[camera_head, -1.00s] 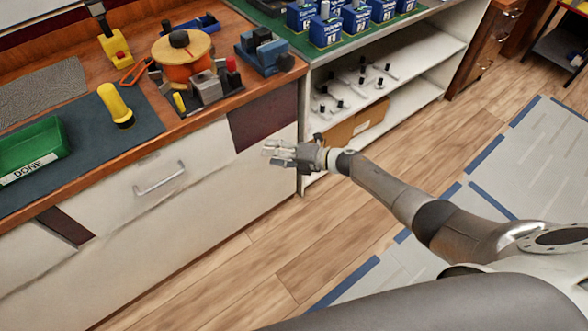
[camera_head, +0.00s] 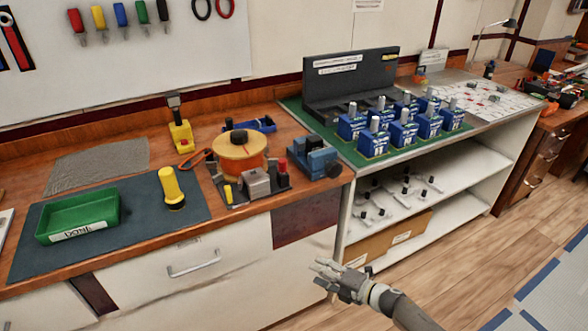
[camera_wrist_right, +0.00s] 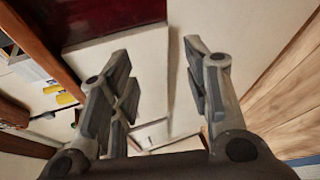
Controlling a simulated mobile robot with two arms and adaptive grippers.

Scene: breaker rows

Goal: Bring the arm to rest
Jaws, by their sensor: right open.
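My right gripper (camera_head: 336,273) is open and empty. In the head view it hangs in front of the bench's cabinet front, below the worktop and beside the white shelf unit. The right arm comes in from the lower right. In the right wrist view the two fingers of the right gripper (camera_wrist_right: 160,85) are spread apart with nothing between them. Behind them are pale cabinet panels and a dark red panel (camera_wrist_right: 112,18). My left gripper is not in view.
The wooden bench holds a green bin (camera_head: 80,212), a yellow-handled tool (camera_head: 172,190) and an orange spool (camera_head: 240,158). Several blue breakers (camera_head: 373,140) stand on a green mat. A drawer handle (camera_head: 194,263) sticks out left of the gripper. Wooden floor (camera_head: 470,265) is open to the right.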

